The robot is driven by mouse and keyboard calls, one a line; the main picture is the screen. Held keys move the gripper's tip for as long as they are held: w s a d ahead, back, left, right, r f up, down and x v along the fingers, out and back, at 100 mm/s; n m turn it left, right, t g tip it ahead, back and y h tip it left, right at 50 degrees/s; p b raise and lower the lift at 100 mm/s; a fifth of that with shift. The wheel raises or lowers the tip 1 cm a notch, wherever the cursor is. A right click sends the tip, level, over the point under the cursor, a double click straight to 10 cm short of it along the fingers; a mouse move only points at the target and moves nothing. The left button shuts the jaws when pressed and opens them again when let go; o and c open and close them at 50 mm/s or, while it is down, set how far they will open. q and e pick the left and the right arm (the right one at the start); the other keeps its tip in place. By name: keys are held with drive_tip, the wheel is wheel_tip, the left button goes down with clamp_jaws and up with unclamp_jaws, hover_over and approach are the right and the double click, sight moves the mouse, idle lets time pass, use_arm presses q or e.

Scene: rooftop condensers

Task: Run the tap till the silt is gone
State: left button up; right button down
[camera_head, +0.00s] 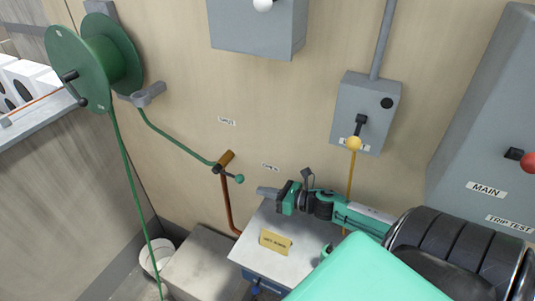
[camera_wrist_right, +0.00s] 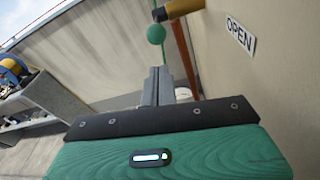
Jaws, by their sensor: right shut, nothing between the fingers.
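The tap (camera_head: 226,160) is a brass-coloured body on top of a copper pipe (camera_head: 228,205) by the wall. A short handle with a green knob (camera_head: 239,179) sticks out from it. In the right wrist view the green knob (camera_wrist_right: 156,34) is just beyond the fingertips, with the brass tap (camera_wrist_right: 186,8) above right. My right gripper (camera_head: 262,191) is shut and empty, a little right of and below the knob, apart from it. Its closed fingers show in the wrist view (camera_wrist_right: 157,86). I see no water or silt. My left gripper is not in view.
A green hose (camera_head: 178,147) joins the tap to a reel (camera_head: 92,65). A white bucket (camera_head: 158,255) stands on the floor. An OPEN label (camera_wrist_right: 240,35) is on the wall.

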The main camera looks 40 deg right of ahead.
sight(228, 174)
drive_tip(key=r+p+x, duration=0.1)
drive_tip(key=p+x, duration=0.1)
drive_tip(key=x, duration=0.5)
drive_tip(key=shift+w+f+p, duration=0.25)
drive_tip(key=shift+f+p, duration=0.1)
drive_tip(key=shift+f, duration=0.15)
drive_tip(key=shift+a, duration=0.15)
drive_tip(key=shift+s+r+b, duration=0.15)
drive_tip(key=shift+r+b, duration=0.3)
drive_tip(key=shift+r, duration=0.5)
drive_tip(key=shift+d, duration=0.2)
